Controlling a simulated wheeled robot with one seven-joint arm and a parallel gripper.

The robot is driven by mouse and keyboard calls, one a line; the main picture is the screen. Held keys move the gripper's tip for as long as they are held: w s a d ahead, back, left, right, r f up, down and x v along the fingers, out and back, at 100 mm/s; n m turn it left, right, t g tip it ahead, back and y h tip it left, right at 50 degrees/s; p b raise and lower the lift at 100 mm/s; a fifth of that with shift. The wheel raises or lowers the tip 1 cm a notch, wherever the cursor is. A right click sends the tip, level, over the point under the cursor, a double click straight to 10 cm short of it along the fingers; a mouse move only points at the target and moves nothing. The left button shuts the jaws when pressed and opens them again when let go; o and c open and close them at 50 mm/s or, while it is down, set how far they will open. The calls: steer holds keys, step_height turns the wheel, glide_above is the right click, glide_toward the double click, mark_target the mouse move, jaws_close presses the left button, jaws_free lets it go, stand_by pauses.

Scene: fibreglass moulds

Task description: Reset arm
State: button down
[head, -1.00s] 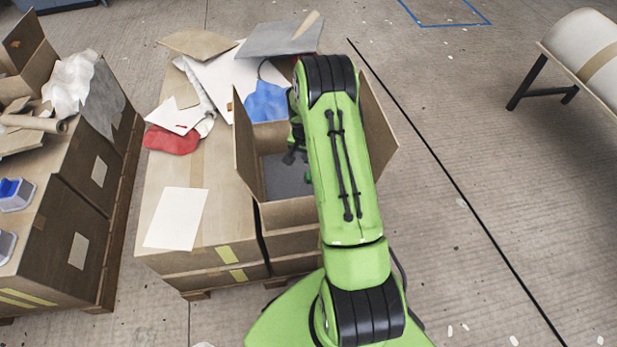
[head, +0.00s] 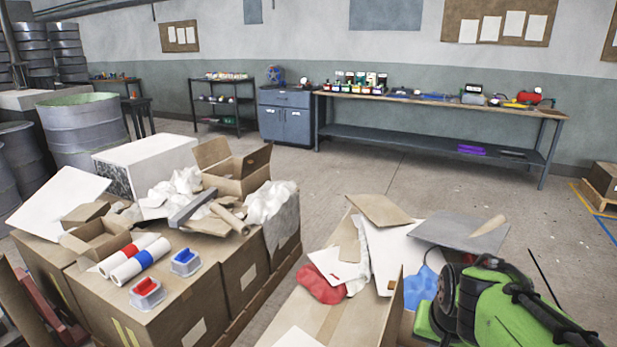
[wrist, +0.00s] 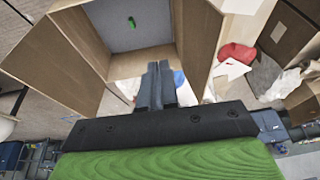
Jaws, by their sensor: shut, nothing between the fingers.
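My green arm (head: 500,305) shows at the lower right of the head view, over the pallet of boxes. My gripper (wrist: 159,68) is in the middle of the wrist view, its two dark fingers together with nothing between them. The fingers point toward an open cardboard box (wrist: 85,45). A small green thing (wrist: 131,22) lies on the grey bottom of that box, apart from my fingers. In the head view only a flap of the open box (head: 392,310) shows, and my fingers are not clearly seen there.
A red cloth (head: 322,285), a blue cloth (head: 421,287) and loose sheets lie on the near boxes. At left, boxes (head: 190,315) carry white rolls and clear containers. A long workbench (head: 440,105) stands at the back wall. Open floor (head: 390,175) lies between.

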steer(key=s+a+r+n+t+y, duration=0.1)
steer(key=s+a+r+n, duration=0.2)
steer(key=s, duration=0.6)
steer(key=s+a+r+n+t, duration=0.15)
steer(key=s+a, duration=0.25)
steer(key=s, duration=0.4)
step_height(320, 180, up, 13)
steer(key=p, duration=1.3)
steer(key=shift+w+n+g, duration=0.15)
steer(key=shift+n+g, duration=0.1)
steer(key=shift+a, duration=0.15)
